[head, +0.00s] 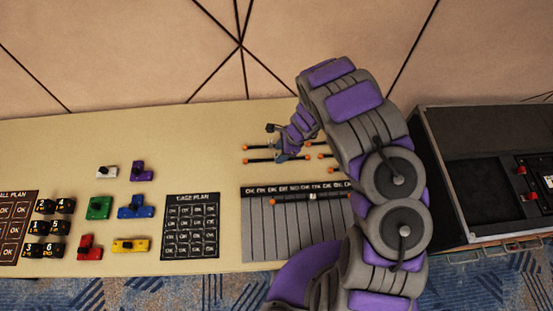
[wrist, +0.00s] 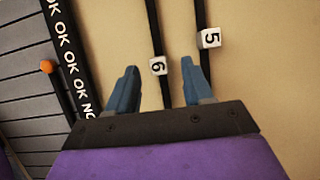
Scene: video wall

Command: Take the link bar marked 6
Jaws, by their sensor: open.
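The link bar marked 6 is a thin black bar (wrist: 153,25) with a white tag (wrist: 158,66) in the wrist view. The tag lies in the gap between my two blue-grey fingers. My gripper (wrist: 157,72) is open, with one finger on each side of this bar; whether either touches it I cannot tell. The bar's lower part runs out of sight behind the gripper body. In the head view my gripper (head: 281,146) is low over the group of black bars with orange ends, and it hides part of them.
The link bar marked 5 (wrist: 208,38) lies just right of my right finger. Coloured blocks (head: 130,207) and a cage plan board (head: 191,254) are further left.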

